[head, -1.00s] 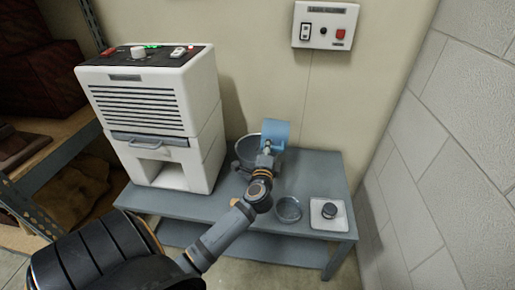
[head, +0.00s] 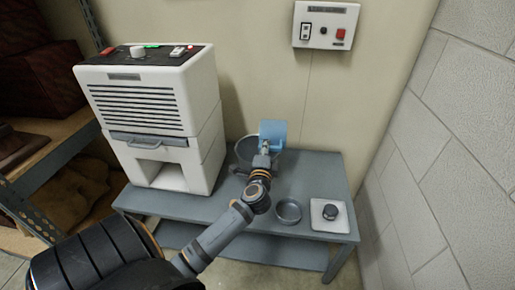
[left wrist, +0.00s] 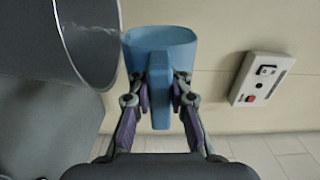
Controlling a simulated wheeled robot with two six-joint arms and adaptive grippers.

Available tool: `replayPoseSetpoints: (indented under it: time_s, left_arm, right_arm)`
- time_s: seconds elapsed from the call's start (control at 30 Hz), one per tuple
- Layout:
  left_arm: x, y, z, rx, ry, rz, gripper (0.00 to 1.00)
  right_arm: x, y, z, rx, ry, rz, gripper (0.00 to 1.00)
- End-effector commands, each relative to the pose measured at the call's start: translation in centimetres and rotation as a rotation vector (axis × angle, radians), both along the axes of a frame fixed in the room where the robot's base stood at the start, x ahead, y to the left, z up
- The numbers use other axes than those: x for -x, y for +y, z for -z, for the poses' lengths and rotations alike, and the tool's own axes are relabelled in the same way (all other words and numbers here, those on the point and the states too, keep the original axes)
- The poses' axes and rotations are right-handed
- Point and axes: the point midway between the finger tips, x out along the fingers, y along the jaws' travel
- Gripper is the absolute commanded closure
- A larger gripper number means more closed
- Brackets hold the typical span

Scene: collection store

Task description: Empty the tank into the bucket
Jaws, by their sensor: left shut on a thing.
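A light blue tank (head: 273,130) is held over the grey bucket (head: 242,152) at the back of the grey table. My left gripper (head: 263,158) is shut on the tank. In the left wrist view, the fingers of my gripper (left wrist: 158,90) close on the tank's upright grip, and the tank (left wrist: 178,45) is beside the bucket's rim (left wrist: 70,45). A faint whitish streak, perhaps water, runs from the tank's edge across the bucket mouth. The bucket's inside is mostly hidden. My right gripper is not in view.
A white dehumidifier (head: 150,100) with an empty lower opening stands left on the table (head: 230,215). A round grey dish (head: 288,212) and a white plate with a dark knob (head: 329,213) sit at the right front. A switch panel (head: 325,25) is on the wall.

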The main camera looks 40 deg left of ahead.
Motion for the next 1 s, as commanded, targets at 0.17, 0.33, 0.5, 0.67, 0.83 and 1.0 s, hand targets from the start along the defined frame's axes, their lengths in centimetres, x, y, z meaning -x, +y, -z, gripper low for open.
replayPoseSetpoints:
  time_s: [0.17, 0.33, 0.5, 0.67, 0.83, 1.0]
  left_arm:
    - [0.0, 0.1, -0.1, 0.016, -0.012, 0.000, 1.00]
    - [0.1, 0.2, -0.1, 0.034, -0.023, 0.000, 1.00]
    - [0.2, 0.3, -0.2, 0.053, -0.035, 0.000, 1.00]
    - [0.3, 0.5, -0.3, 0.093, -0.060, 0.000, 1.00]
    - [0.4, 0.7, -0.3, 0.130, -0.081, 0.001, 1.00]
    - [0.5, 0.8, -0.3, 0.152, -0.098, 0.000, 1.00]
  right_arm:
    - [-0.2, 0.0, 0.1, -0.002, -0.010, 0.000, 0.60]
    - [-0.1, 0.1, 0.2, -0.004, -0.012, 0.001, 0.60]
    - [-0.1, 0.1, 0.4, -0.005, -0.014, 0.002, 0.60]
    - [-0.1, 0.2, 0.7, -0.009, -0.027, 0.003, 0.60]
    - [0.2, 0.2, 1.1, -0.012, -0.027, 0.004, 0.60]
    - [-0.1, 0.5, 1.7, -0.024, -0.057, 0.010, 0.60]
